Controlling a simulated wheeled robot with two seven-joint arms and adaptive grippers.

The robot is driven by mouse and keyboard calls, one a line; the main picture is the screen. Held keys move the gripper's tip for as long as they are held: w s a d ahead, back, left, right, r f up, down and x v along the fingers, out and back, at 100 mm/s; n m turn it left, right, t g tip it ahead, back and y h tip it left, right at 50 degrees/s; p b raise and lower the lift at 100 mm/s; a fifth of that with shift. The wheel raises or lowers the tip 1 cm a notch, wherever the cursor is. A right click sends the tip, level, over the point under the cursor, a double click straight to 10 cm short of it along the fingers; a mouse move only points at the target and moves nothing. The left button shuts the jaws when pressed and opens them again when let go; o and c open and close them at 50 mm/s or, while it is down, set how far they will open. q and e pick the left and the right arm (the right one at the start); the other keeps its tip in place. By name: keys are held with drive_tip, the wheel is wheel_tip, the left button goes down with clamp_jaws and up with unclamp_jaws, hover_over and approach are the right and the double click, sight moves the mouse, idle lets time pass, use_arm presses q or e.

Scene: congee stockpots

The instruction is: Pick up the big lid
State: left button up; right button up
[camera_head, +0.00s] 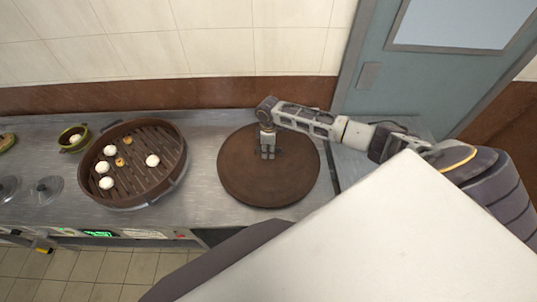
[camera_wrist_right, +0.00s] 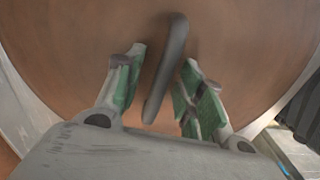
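The big lid (camera_head: 240,180) is a round brown disc on the right part of the steel counter; it fills most of the right wrist view (camera_wrist_right: 60,50). Its dark bar handle (camera_wrist_right: 167,70) stands at the middle of the wrist view. My right gripper (camera_head: 268,154) is over the middle of the lid, pointing down. In the wrist view its two green-padded fingers (camera_wrist_right: 158,95) are apart, one on each side of the handle, with visible gaps. What lies under the lid is hidden. My left gripper is in neither view.
A round steamer (camera_head: 175,187) with several white buns stands left of the lid on the counter (camera_head: 205,150). Two small metal lids (camera_head: 47,188) and a green bowl (camera_head: 73,139) are farther left. A tiled wall (camera_head: 220,40) is behind; a blue-grey door (camera_head: 400,75) is at right.

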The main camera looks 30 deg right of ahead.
clamp_jaws()
drive_tip(key=shift+w+r+b, duration=0.1)
drive_tip(key=shift+r+b, duration=0.1)
drive_tip(key=shift+b, duration=0.1)
idle(0.7)
drive_tip(key=shift+r, duration=0.35)
wheel_tip(320, 180, up, 8)
drive_tip(key=shift+r+b, duration=0.1)
drive_tip(key=shift+b, duration=0.25)
drive_tip(key=shift+r, duration=0.65)
drive_tip(key=shift+a, duration=0.15)
